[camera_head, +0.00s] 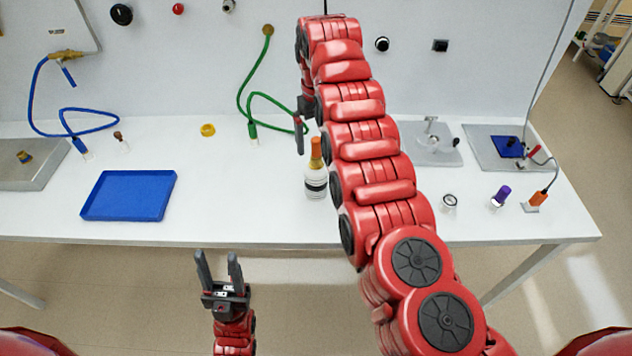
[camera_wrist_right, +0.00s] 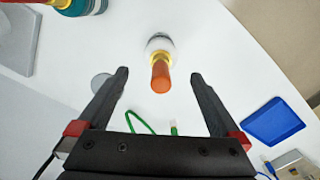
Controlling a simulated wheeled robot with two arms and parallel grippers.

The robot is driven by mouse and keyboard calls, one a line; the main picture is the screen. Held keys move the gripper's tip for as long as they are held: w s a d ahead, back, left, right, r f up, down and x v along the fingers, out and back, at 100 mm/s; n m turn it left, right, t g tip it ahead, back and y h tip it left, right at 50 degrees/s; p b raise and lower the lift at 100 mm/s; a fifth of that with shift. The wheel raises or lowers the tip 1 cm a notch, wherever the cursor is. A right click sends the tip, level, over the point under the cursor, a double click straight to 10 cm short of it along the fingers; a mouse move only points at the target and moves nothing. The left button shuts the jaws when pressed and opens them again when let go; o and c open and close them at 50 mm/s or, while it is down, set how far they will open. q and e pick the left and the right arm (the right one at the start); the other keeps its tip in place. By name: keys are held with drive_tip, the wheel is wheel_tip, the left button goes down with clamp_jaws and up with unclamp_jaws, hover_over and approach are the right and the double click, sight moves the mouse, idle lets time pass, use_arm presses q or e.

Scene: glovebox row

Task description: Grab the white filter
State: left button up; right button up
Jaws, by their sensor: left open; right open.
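I cannot tell for sure which thing is the white filter. A small white ring-shaped piece with a dark centre (camera_head: 449,202) lies on the table right of my right arm in the head view. A pale grey disc (camera_wrist_right: 100,80) lies on the table in the right wrist view, partly behind a finger; I cannot tell if they are the same. My right gripper (camera_head: 302,135) is over the table, partly hidden by its arm; its open, empty fingers show in the wrist view (camera_wrist_right: 160,85). My left gripper (camera_head: 219,265) is open and empty, in front of the table edge.
A blue tray (camera_head: 128,216) is left. A green hose (camera_head: 240,95), purple-capped vial (camera_head: 501,195) and orange-tipped tool (camera_head: 538,199) are around. My right arm hides mid-table.

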sight(316, 161)
drive_tip(key=shift+s+f, duration=0.1)
drive_tip(key=shift+f, duration=0.3)
wheel_tip(316, 161, down, 2)
drive_tip(key=shift+f+p, duration=0.15)
drive_tip(key=shift+p, duration=0.35)
wheel_tip(316, 161, down, 2)
drive_tip(key=shift+a+f+p, duration=0.1)
drive_tip(key=shift+a+p, duration=0.05)
drive_tip(key=shift+p, duration=0.8)
drive_tip(key=shift+w+f, duration=0.2)
drive_tip(key=shift+f, duration=0.95)
drive_tip(key=shift+w+f, duration=0.1)
drive_tip(key=shift+f, duration=0.3)
drive_tip(key=shift+c, duration=0.3)
clamp_jaws()
